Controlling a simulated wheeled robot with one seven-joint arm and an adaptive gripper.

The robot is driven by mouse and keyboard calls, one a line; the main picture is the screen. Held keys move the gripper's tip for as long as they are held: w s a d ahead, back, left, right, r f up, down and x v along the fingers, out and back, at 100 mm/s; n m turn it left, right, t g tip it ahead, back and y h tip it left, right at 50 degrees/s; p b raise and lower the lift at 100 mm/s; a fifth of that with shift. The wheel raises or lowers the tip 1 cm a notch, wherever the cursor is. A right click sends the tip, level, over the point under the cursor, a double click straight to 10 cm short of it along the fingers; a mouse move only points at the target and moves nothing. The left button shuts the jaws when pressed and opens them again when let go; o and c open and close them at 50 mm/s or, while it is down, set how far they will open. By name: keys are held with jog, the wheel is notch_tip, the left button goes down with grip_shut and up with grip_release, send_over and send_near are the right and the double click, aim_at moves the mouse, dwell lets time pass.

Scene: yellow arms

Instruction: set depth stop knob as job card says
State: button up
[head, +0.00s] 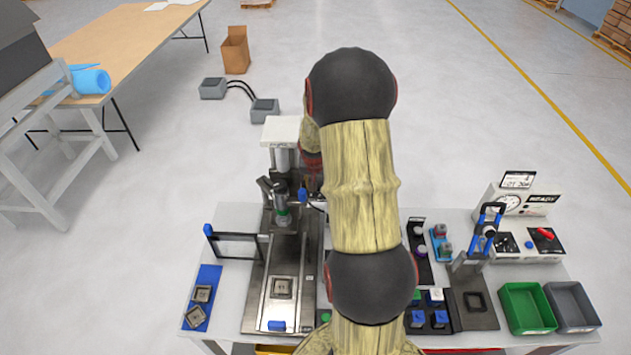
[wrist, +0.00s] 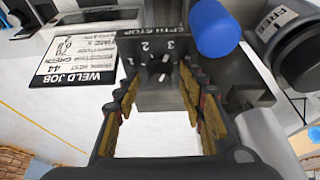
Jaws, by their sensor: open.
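The depth stop knob (wrist: 161,72) is a small dark knob on a grey block in the wrist view. The numbers 1, 2 and 3 show around it. It has white marks, but I cannot tell for sure which number it points at. My gripper (wrist: 160,92) is open, with its yellow-padded fingers on either side of the view and the knob between and beyond their tips. I cannot tell whether they touch it. The white job card (wrist: 75,60), with a black "WELD JOB" band, is at upper left. "GREEN" and "44" seem readable; the other lines are too small.
A blue cylinder (wrist: 214,28) and a dark round part (wrist: 295,50) stand close to the right finger. In the head view, my arm hides part of the workbench. A press fixture (head: 478,245), a green bin (head: 527,307) and a grey bin (head: 572,305) are at right.

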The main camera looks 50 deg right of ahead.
jog(key=shift+c, duration=0.8)
grip_shut()
